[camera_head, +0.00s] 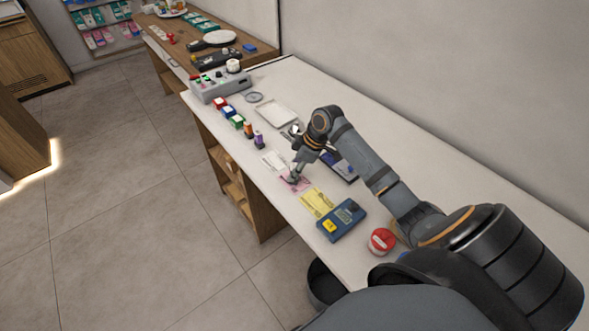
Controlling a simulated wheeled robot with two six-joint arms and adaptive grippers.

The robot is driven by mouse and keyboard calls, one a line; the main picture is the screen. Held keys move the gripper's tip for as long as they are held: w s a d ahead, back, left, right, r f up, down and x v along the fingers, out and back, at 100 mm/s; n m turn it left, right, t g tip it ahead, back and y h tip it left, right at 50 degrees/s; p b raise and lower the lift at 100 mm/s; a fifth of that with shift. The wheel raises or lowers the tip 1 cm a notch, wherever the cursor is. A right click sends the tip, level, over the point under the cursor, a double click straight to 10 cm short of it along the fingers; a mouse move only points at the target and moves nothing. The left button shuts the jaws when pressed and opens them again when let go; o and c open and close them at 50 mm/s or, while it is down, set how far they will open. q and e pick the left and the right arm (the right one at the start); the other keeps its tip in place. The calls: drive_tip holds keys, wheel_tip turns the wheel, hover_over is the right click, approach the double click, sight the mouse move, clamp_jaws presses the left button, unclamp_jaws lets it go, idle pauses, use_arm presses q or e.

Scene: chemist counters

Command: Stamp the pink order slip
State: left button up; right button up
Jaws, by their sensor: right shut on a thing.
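The pink order slip (302,184) lies on the white counter between a white slip and a yellow slip. My right gripper (295,172) points down over the pink slip and is shut on a small grey thing, probably a stamp (291,179). The held thing is at or just above the slip's left part; I cannot tell whether it touches. The gripper and held thing hide part of the slip. A dark blue flat case (342,168), perhaps an ink pad, lies behind the gripper, partly covered by my arm. My left gripper is not in view.
A white slip (273,160), a yellow slip (316,202), a blue device (341,220) and a red round item (382,240) line the counter's front. Several coloured blocks (237,121), a white tray (275,114) and a grey machine (220,86) stand farther off.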

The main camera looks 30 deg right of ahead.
drive_tip(key=shift+s+f+p, duration=0.1)
drive_tip(key=shift+f+p, duration=0.05)
drive_tip(key=shift+p, duration=0.15)
idle(1.2)
wheel_tip(320, 180, up, 2)
drive_tip(key=p, duration=0.2)
drive_tip(key=shift+r+p, duration=0.25)
drive_tip(key=shift+p, duration=0.1)
wheel_tip(320, 180, up, 5)
drive_tip(key=p, duration=0.5)
drive_tip(key=shift+f, duration=0.1)
drive_tip(key=shift+f, duration=0.1)
